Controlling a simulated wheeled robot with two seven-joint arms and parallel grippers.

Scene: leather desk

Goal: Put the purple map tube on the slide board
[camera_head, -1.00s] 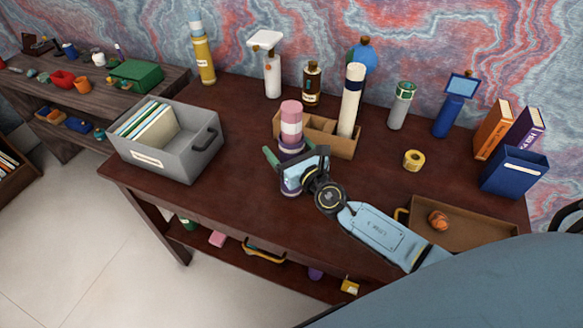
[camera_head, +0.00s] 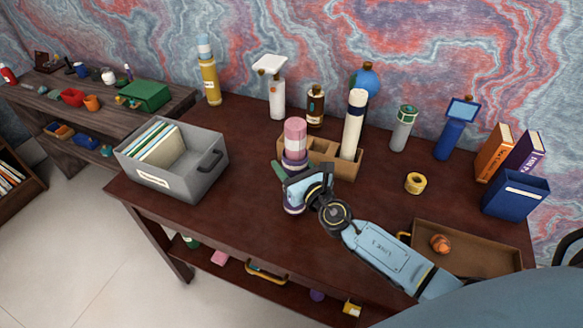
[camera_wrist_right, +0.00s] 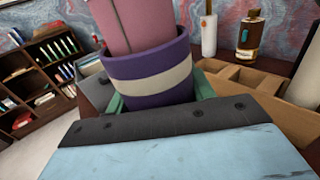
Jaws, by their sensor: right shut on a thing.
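The purple map tube (camera_head: 294,165) stands upright over the desk, with a white band and a pink section (camera_head: 296,132) rising above its rim. In the right wrist view the purple part (camera_wrist_right: 150,88) fills the centre, its pink section (camera_wrist_right: 128,22) coming out of the top. I cannot tell whether the pink is a separate tube. My right gripper (camera_head: 292,183) is shut around the purple part; a green finger shows beside it. Whether its base touches the desk is unclear. I cannot pick out the slide board with certainty. My left gripper is not in view.
A wooden compartment box (camera_head: 346,165) is right behind the tube, holding a tall cream tube (camera_head: 353,125). A grey file bin (camera_head: 190,182) stands left. Yellow tape (camera_head: 415,183) and a brown tray (camera_head: 480,262) lie right. Bottles line the back. The front-left desk is clear.

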